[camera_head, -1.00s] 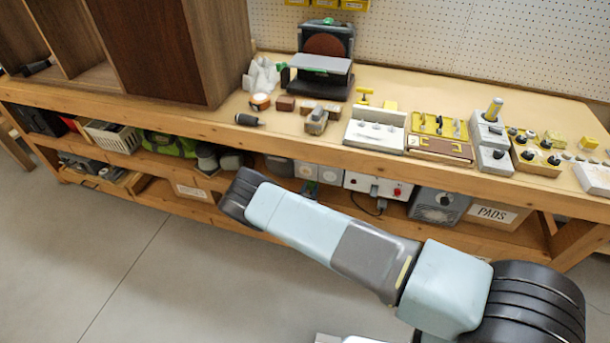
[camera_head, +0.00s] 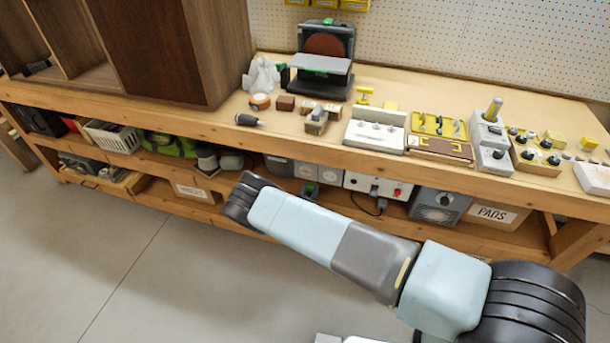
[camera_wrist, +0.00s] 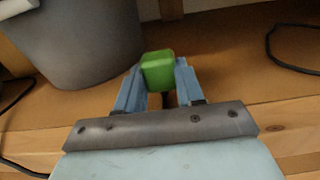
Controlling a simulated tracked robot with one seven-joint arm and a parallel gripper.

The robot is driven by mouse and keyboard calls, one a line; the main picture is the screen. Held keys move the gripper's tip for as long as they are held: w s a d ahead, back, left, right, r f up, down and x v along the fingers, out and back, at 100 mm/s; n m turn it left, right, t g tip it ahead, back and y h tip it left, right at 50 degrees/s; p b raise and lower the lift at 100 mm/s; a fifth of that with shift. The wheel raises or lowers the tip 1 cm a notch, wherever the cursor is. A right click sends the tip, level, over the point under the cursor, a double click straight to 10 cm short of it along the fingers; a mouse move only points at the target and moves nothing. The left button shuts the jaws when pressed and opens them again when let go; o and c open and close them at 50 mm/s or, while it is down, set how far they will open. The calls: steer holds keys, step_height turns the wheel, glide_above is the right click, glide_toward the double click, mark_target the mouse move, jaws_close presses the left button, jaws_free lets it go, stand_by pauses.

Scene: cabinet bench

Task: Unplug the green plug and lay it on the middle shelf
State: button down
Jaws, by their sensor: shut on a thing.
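The green plug (camera_wrist: 158,70) is between the two blue fingers of my gripper (camera_wrist: 159,86) in the wrist view. The fingers are shut on it from both sides. Behind and below it is a bare wooden shelf surface (camera_wrist: 235,85); I cannot tell whether the plug touches it. In the head view my gripper (camera_head: 309,191) is small and dark, at the shelf below the bench top, partly hidden by my arm. No socket shows at the plug in the wrist view.
A grey bin (camera_wrist: 75,45) stands close on the left in the wrist view, and a black cable (camera_wrist: 285,62) lies to the right. In the head view a white box with a red button (camera_head: 378,187) stands right of my gripper. The bench top above is crowded.

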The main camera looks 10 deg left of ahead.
steer(key=shift+s+d+f, duration=0.1)
steer(key=shift+s+f, duration=0.05)
steer(key=shift+f, duration=0.6)
steer(key=shift+s+d+f, duration=0.1)
steer(key=shift+f, duration=0.65)
steer(key=c, duration=0.8)
jaws_free()
steer(key=shift+o, duration=0.5)
steer(key=shift+s+a, duration=0.1)
steer(key=shift+s, duration=0.15)
steer(key=shift+o, duration=0.2)
steer(key=s+r, duration=0.1)
steer(key=s, duration=0.5)
steer(key=shift+s+a, duration=0.4)
steer(key=shift+s+a+r, duration=0.1)
steer(key=shift+s+r, duration=0.05)
steer(key=shift+s, duration=0.9)
steer(key=shift+s+a+r, duration=0.1)
steer(key=shift+s, duration=0.95)
steer(key=shift+s, duration=0.1)
